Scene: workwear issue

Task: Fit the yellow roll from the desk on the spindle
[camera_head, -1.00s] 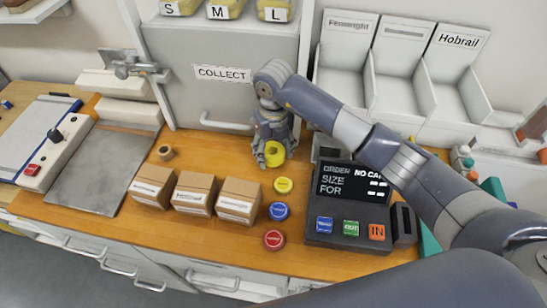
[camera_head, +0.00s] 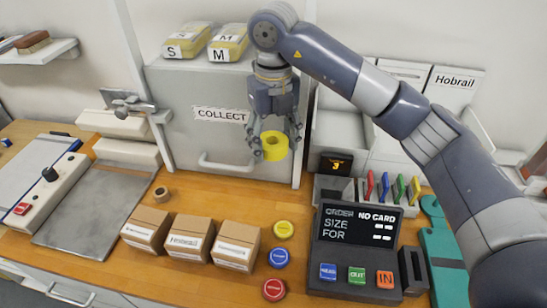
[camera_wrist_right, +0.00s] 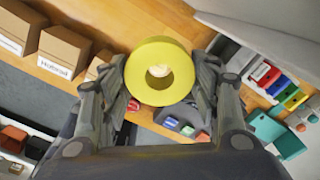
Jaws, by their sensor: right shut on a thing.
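The yellow roll (camera_head: 274,148) is between the fingers of my right gripper (camera_head: 274,128), clear above the desk (camera_head: 195,187) and in front of the grey COLLECT cabinet. In the right wrist view the roll (camera_wrist_right: 143,77) shows its round face and centre hole, with a finger on each side. My right gripper is shut on it. A metal fitting with a rounded end (camera_head: 121,110) stands at the back left, beside the cabinet; I cannot tell for sure that it is the spindle. My left gripper is not in view.
Several cardboard boxes (camera_head: 188,238) and coloured buttons (camera_head: 278,258) stand at the front. A dark order terminal (camera_head: 345,225) is on the right. A small brown roll (camera_head: 162,193) lies left of centre. The grey cabinet (camera_head: 215,140) closes off the back.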

